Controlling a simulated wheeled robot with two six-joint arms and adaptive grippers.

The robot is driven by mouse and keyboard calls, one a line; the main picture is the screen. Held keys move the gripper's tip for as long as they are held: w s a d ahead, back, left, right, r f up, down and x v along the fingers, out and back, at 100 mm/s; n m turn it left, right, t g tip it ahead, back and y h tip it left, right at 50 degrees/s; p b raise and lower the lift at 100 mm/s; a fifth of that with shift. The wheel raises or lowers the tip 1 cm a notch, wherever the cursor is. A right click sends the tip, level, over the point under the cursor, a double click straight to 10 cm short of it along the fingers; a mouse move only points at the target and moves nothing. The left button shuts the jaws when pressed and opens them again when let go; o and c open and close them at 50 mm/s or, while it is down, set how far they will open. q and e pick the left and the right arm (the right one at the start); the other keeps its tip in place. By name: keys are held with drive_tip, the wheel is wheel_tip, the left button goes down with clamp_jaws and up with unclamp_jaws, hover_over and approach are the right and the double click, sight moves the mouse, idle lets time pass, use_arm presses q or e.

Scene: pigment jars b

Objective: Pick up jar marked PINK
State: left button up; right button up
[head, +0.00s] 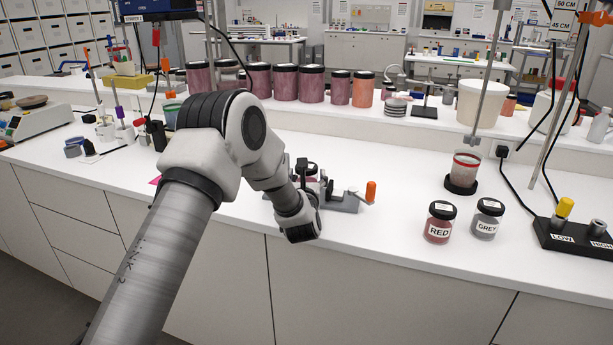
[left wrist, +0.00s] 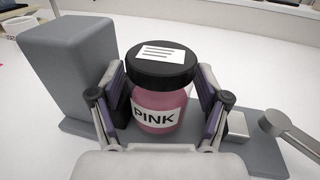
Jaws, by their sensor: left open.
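The jar marked PINK (left wrist: 160,100) stands upright in the left wrist view, with a black lid, pink contents and a white label facing me. It stands at a grey fixture (left wrist: 68,75) with a tall block to its left. My left gripper (left wrist: 163,88) is open, with one finger on each side of the jar. A small gap seems to show at the fingers; contact is hard to judge. In the head view the jar (head: 306,167) is partly hidden by my left arm, and the fixture (head: 343,203) shows an orange-tipped lever. My right gripper is not in view.
Jars marked RED (head: 440,222) and GREY (head: 487,219) stand to the right on the white bench. A black LOW/HIGH box (head: 575,238) lies farther right. A row of dark-lidded jars (head: 286,82) lines the shelf behind. Bench between fixture and RED jar is clear.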

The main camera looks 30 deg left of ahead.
use_arm(q)
drive_tip(key=shift+w+a, duration=0.3)
drive_tip(key=shift+w, duration=0.15)
drive_tip(key=shift+d, duration=0.1)
drive_tip(key=shift+s, duration=0.1)
drive_tip(key=c, duration=1)
